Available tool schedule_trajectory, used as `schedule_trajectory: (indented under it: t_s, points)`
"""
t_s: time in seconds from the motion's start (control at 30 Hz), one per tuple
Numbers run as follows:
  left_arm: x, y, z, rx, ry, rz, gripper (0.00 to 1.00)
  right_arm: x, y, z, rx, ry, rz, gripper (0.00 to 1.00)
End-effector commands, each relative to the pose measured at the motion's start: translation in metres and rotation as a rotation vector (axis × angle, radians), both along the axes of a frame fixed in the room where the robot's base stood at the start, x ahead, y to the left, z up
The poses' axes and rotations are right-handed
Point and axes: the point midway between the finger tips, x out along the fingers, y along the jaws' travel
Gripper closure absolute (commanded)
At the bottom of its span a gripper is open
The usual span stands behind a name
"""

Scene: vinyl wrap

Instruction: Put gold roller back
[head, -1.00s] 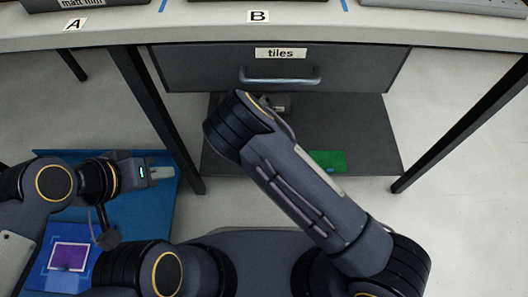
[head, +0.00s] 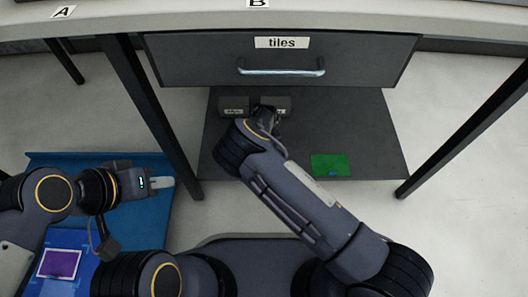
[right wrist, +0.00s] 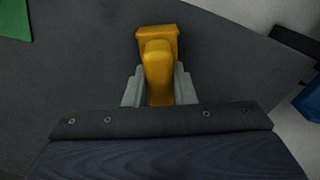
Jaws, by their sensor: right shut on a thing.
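The gold roller (right wrist: 157,48) shows in the right wrist view as a yellow piece with a wider head at its far end. My right gripper (right wrist: 159,88) is shut on it, one grey finger on each side. In the head view the right arm reaches low under the drawer, over the dark lower shelf (head: 360,125); its own wrist hides the roller there. My left gripper (head: 160,183) is at the left above a blue surface, seen from the side, apart from the roller; its jaw gap cannot be made out.
Two small dark labelled boxes, left (head: 233,106) and right (head: 278,103), stand at the back of the shelf. A green piece (head: 331,165) lies on its right part. The closed tiles drawer (head: 350,62) hangs above; table legs (head: 150,110) flank the shelf.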

Motion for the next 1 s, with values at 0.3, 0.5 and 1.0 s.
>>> schedule_trajectory:
  t_s: [0.3, 0.5, 1.0]
  points:
    - [0.000, 0.000, -0.009, 0.000, 0.000, 0.000, 0.71, 0.000, 0.000, -0.011, 0.001, 0.000, -0.001, 1.00]
    - [0.000, 0.000, -0.010, 0.000, 0.000, 0.000, 0.71, -0.001, 0.000, -0.015, 0.000, 0.003, -0.001, 1.00]
    - [0.000, 0.000, -0.007, 0.000, 0.000, 0.000, 0.71, -0.001, 0.000, -0.010, -0.001, 0.003, -0.001, 0.55]
